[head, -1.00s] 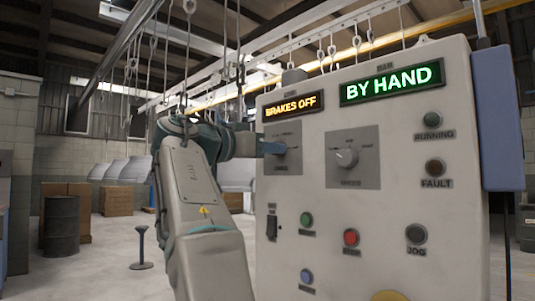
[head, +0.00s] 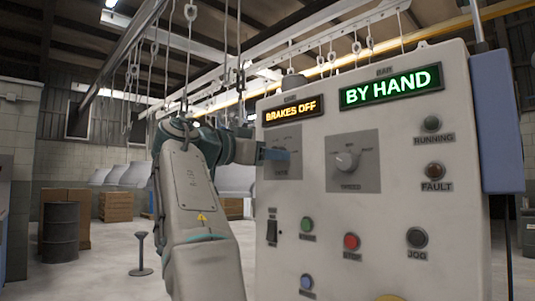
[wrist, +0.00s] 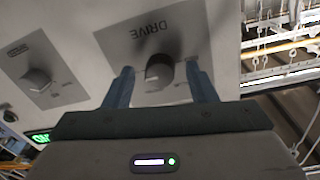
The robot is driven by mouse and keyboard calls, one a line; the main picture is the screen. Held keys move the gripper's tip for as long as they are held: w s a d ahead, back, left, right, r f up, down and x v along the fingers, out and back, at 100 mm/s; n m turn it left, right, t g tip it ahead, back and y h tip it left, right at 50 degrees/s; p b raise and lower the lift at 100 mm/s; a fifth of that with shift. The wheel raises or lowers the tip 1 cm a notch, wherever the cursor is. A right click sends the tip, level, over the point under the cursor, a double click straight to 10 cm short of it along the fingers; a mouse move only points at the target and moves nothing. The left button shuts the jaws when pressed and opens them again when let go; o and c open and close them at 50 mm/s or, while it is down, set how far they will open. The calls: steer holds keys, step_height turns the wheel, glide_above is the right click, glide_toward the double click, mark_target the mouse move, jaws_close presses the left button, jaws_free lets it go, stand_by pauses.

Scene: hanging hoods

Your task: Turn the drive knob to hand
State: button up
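The drive knob (wrist: 158,72) is a grey round knob on a square grey plate marked DRIVE, on the upper left of a pale control panel (head: 390,130). In the head view its plate (head: 285,143) shows, but the knob is hidden behind my fingers. My gripper (wrist: 159,67) is open, with one blue-grey finger on each side of the knob. Small gaps seem to show between fingers and knob. The knob's setting is too blurred to tell. An amber display (head: 293,110) reads BRAKES OFF, and a green display (head: 391,87) reads BY HAND.
The speed knob (head: 346,161) sits right of the drive plate; it also shows in the wrist view (wrist: 38,80). Below are a black switch (head: 272,228) and several coloured buttons. A blue-grey box (head: 497,120) is on the panel's right edge. Hooks hang overhead.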

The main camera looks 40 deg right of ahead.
steer(key=a, duration=1.3)
steer(key=shift+s+a+p, duration=0.2)
steer(key=shift+a+p, duration=0.15)
steer(key=shift+a, duration=0.05)
